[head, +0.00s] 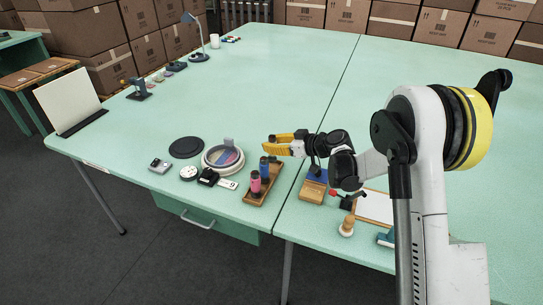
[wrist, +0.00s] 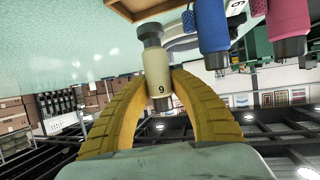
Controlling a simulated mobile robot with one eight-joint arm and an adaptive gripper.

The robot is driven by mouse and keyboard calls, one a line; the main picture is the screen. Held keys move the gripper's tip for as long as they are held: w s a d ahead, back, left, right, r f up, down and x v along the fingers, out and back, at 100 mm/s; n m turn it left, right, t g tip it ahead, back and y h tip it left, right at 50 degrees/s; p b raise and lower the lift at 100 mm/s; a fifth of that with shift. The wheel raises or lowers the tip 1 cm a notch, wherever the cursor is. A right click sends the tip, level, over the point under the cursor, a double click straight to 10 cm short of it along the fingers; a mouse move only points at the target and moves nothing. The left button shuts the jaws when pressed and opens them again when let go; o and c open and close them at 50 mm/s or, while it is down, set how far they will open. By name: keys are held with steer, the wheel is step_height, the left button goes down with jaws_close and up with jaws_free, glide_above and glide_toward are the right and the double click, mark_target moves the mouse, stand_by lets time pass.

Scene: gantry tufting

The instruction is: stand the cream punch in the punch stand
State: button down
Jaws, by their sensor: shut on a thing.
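Left of the stand are a round hoop with striped cloth (head: 223,158), a black disc (head: 186,147) and small tools. Right of it are a wooden box (head: 312,190), a wooden-handled stamp (head: 346,228) and a white board (head: 375,207). The table's back half is mostly clear.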

steer(key=shift+f+b, duration=0.95)
steer(key=shift+f, duration=0.95)
steer(key=shift+f, duration=0.15)
steer(key=c, duration=1.2)
jaws_free()
